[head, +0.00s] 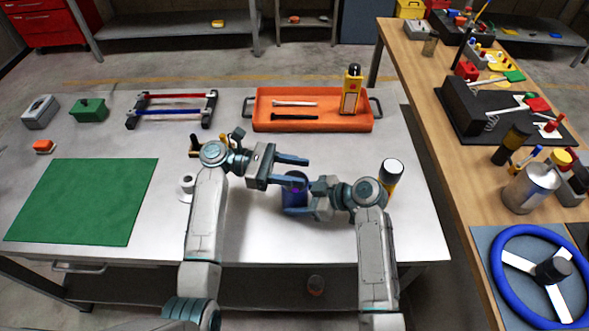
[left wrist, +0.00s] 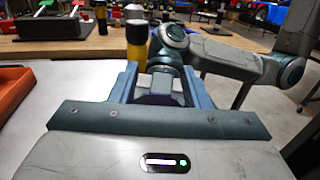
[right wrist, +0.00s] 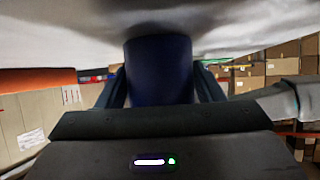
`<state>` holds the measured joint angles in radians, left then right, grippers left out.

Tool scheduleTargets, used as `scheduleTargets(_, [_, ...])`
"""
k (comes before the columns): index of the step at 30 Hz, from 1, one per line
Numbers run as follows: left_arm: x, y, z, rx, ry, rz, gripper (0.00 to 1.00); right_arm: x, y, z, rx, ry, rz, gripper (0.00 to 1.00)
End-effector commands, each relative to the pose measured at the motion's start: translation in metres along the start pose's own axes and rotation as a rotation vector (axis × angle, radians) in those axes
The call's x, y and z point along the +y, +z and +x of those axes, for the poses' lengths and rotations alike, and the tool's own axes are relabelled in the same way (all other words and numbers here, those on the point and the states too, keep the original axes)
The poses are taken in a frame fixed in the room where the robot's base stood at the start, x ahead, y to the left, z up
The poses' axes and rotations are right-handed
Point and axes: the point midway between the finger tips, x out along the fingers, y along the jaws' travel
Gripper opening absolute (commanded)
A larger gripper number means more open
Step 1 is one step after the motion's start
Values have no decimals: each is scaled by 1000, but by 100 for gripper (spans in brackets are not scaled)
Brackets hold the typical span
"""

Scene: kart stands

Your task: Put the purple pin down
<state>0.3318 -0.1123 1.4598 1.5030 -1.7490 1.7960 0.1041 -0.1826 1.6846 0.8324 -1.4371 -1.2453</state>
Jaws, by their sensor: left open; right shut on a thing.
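A dark blue cylinder (head: 294,196) with a purplish upper part stands out at the middle front of the grey table. I see no other purple thing, and I cannot tell whether it is the purple pin itself. My right gripper (head: 300,199) is shut on it; the right wrist view shows the cylinder (right wrist: 160,75) between the fingers. Its end lies close to the pale tabletop, but I cannot tell whether it touches. My left gripper (head: 303,173) is open, just behind and above the cylinder. In the left wrist view, my right gripper shows between the left fingers.
An orange tray (head: 262,122) with tools and a yellow device lies at the back. A dark and yellow bottle (head: 390,175) stands right of my right gripper. A green mat (head: 85,203) lies bare at the left. A wooden bench (head: 425,75) with several items runs along the right.

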Motion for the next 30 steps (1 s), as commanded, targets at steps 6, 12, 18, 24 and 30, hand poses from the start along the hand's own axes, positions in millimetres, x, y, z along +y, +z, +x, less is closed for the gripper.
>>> scheduleTargets(6, [0, 12, 0, 0, 0, 4, 42, 0, 1, 0, -1, -1, 1, 41])
scheduleTargets(12, [0, 43, 0, 1, 0, 5, 42, 0, 1, 0, -1, -1, 1, 41])
scheduleTargets(18, [0, 66, 0, 0, 0, 2, 42, 0, 1, 0, -1, -1, 1, 41])
scheduleTargets(24, [0, 70, 0, 0, 0, 0, 42, 0, 1, 0, -1, -1, 1, 41])
scheduleTargets(30, [0, 70, 0, 0, 0, 0, 42, 0, 1, 0, -1, -1, 1, 67])
